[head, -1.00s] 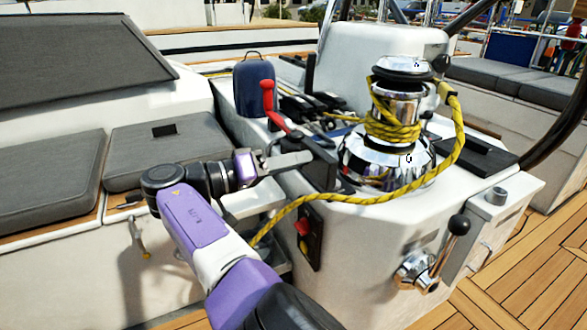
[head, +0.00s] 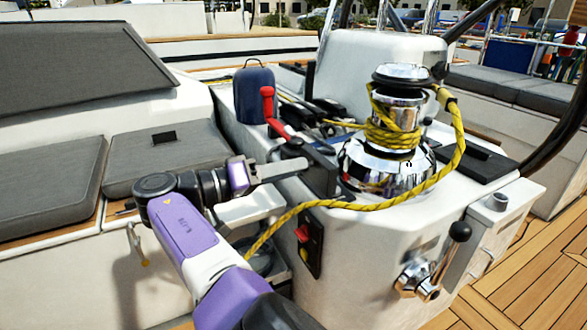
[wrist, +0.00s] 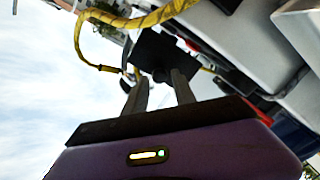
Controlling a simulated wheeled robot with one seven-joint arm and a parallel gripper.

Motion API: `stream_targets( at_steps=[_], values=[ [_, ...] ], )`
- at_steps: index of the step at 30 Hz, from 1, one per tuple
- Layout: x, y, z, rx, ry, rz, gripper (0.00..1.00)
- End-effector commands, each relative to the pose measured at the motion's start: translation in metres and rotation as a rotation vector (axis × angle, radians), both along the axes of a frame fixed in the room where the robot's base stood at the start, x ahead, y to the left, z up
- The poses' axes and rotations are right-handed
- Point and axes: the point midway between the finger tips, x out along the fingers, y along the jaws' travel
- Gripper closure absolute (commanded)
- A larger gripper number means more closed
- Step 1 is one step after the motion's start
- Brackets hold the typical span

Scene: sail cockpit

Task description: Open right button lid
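My gripper (head: 300,165) is left of the winch, just above the console's left edge. In the wrist view, its two fingers (wrist: 158,78) are apart. A dark upright plate (head: 320,172) stands at the fingertips in the head view. A black square piece (wrist: 165,50), apparently the same plate, lies just beyond the fingers in the wrist view; I cannot tell whether they touch it. A flat black lid-like piece (head: 485,158) lies on the console right of the winch. I cannot tell for sure which piece is the right button lid.
The chrome winch (head: 388,165) carries a yellow rope (head: 390,200) that loops down in front of the console. A red handle (head: 268,105) stands behind the gripper, near a blue bag (head: 253,92). A panel with red and yellow parts (head: 309,243) is on the console's side.

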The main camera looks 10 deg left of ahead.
Motion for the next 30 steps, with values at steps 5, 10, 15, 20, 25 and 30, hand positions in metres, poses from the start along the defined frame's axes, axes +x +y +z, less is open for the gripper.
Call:
stream_targets(
  at_steps=[5, 10, 15, 20, 25, 30],
  values=[
    [-0.018, 0.028, -0.004, 0.000, -0.001, 0.004, 0.68],
    [-0.028, 0.042, -0.005, 0.001, -0.002, 0.001, 0.68],
    [-0.033, 0.050, -0.003, 0.001, -0.002, 0.002, 0.68],
    [-0.037, 0.055, -0.001, 0.000, 0.000, 0.003, 0.68],
    [-0.038, 0.056, 0.001, -0.001, 0.001, 0.001, 0.68],
    [-0.038, 0.056, 0.001, -0.001, 0.001, 0.001, 0.68]
  ],
)
